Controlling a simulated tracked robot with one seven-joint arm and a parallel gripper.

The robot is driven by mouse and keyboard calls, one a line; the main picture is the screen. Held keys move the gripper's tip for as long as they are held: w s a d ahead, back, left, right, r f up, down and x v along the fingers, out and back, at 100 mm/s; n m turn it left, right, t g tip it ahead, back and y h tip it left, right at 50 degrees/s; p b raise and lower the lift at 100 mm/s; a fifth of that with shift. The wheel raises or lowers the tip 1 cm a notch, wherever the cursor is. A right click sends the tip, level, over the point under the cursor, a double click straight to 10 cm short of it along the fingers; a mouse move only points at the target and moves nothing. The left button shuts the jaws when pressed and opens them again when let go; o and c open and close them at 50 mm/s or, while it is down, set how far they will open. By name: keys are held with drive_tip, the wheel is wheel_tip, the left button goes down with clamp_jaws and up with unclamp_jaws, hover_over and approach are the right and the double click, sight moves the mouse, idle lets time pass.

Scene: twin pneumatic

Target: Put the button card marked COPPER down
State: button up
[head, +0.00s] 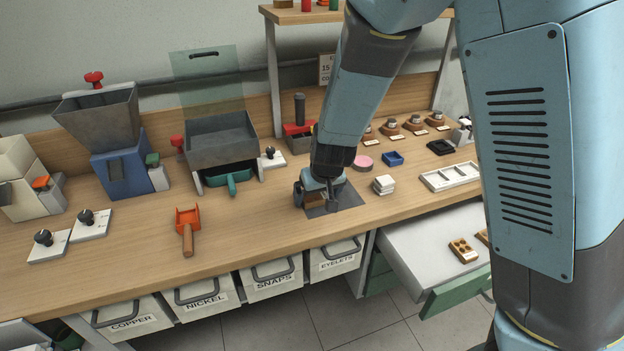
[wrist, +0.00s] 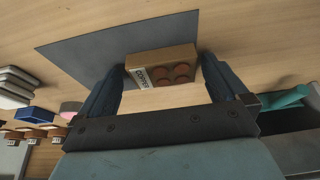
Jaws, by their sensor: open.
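The COPPER button card (wrist: 165,66) is a small tan block with round brown buttons and a white label. In the wrist view it lies on a dark grey mat (wrist: 95,52) on the bench, between the spread fingers of my gripper (wrist: 165,90). The fingers are open and stand on either side of the card; I cannot tell whether either one touches it. In the head view my gripper (head: 328,197) is down at the dark mat (head: 350,195), and the card is mostly hidden by it.
A stack of white pieces (head: 384,184) stands right of the mat, with a blue tray (head: 393,158) and pink disc (head: 363,161) behind. An orange scoop (head: 188,228) lies to the left. An open drawer (head: 440,245) juts out at the right.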

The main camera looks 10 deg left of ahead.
sight(315, 196)
drive_tip(key=v, duration=0.4)
drive_tip(key=shift+a, duration=0.15)
drive_tip(key=v, duration=0.8)
idle(0.4)
